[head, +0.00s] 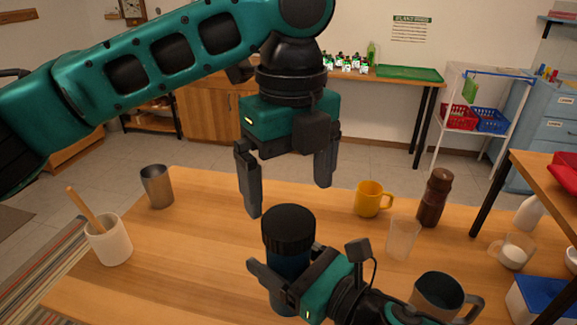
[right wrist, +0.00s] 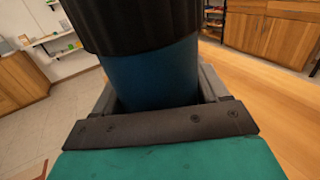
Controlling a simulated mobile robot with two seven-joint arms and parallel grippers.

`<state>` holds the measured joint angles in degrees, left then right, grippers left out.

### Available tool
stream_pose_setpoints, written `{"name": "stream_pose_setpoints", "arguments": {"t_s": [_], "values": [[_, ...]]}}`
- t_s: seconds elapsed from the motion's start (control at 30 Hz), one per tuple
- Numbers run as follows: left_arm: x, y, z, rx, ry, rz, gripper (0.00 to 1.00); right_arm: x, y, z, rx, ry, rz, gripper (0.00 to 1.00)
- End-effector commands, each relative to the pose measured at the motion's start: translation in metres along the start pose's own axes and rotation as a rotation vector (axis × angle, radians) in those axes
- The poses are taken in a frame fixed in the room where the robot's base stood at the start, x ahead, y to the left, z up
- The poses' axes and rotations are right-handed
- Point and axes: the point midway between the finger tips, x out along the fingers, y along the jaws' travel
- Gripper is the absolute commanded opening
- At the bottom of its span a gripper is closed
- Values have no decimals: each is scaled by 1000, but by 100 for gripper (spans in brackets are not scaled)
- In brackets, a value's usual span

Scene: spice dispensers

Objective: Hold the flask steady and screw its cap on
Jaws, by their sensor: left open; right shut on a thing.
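The flask (head: 289,268) is dark blue and stands upright near the front middle of the table. My right gripper (head: 285,285) is shut around its body. In the right wrist view the blue flask (right wrist: 152,78) sits between the fingers. The black ribbed cap (head: 288,228) is on the flask's top; I cannot tell how tightly it sits. It also fills the top of the right wrist view (right wrist: 140,22). My left gripper (head: 290,198) is open and points down above the cap, its fingers spread and apart from it.
On the wooden table (head: 190,262) stand a white pot (head: 108,243) with a wooden stick, a metal cup (head: 157,187), a yellow mug (head: 370,199), a clear glass (head: 402,238), a brown grinder (head: 433,198) and a dark mug (head: 437,296). The table's left middle is clear.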

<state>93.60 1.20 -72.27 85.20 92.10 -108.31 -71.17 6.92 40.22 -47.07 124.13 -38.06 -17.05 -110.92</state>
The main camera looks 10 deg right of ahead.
Motion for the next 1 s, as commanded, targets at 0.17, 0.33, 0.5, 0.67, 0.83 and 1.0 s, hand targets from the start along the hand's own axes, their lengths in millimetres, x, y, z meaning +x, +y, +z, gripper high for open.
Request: {"name": "stream_pose_setpoints", "arguments": {"t_s": [0.17,0.33,0.5,0.67,0.83,1.0], "values": [[-3,0,1,-347,-1,0,97,0,0,1,-1,-2,0,0],[-6,1,1,-681,-1,0,97,0,0,1,-1,-2,0,0],[-8,1,1,-1017,1,-1,97,0,0,1,-1,-2,0,0],[-10,1,1,-1333,0,-1,97,0,0,1,-1,-2,0,0],[-13,1,1,-1635,4,-1,97,0,0,1,-1,-2,0,0],[-14,2,2,-1839,4,1,97,0,0,1,-1,-2,0,0]]}}
